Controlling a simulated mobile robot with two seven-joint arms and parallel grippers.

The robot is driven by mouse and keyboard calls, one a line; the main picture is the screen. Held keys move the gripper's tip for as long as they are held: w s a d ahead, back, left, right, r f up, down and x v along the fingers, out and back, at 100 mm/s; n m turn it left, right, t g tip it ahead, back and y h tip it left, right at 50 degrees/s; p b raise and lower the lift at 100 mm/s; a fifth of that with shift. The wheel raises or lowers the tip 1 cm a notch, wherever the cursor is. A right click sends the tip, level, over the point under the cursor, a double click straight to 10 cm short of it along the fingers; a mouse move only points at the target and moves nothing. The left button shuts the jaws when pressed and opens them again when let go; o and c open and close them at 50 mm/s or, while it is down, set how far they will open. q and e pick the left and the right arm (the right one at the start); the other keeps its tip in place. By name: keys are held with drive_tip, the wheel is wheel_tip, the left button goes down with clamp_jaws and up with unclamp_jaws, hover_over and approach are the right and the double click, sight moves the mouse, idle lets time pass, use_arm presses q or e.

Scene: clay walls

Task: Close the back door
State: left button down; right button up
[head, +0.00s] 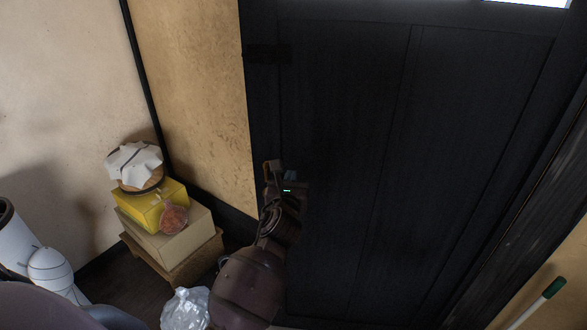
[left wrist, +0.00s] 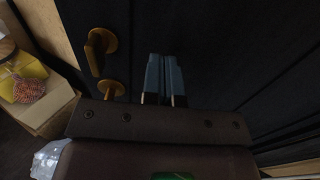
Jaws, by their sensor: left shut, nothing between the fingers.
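The back door (head: 350,130) is a dark, panelled door filling the middle and right of the head view. It also fills much of the left wrist view (left wrist: 225,50). A brass handle (left wrist: 97,48) with a round plate sits on it, and a second round brass fitting (left wrist: 110,90) is below. My left gripper (head: 289,175) is in front of the door near its left side. In the left wrist view its two fingers (left wrist: 165,80) are together and empty, to the right of the handle. I cannot tell whether they touch the door. My right gripper is not in view.
Left of the door, a wooden stool (head: 195,262) bears a box (head: 190,235), a yellow box (head: 150,205) and a cloth-covered jar (head: 135,160). A clear plastic bag (head: 186,308) lies near my left arm. A green-tipped white stick (head: 540,300) is at lower right.

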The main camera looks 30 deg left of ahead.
sight(295, 163)
use_arm(q)
drive_tip(key=x, duration=0.3)
drive_tip(key=shift+w, duration=0.3)
drive_tip(key=shift+w+a, duration=0.3)
drive_tip(key=shift+w, duration=0.2)
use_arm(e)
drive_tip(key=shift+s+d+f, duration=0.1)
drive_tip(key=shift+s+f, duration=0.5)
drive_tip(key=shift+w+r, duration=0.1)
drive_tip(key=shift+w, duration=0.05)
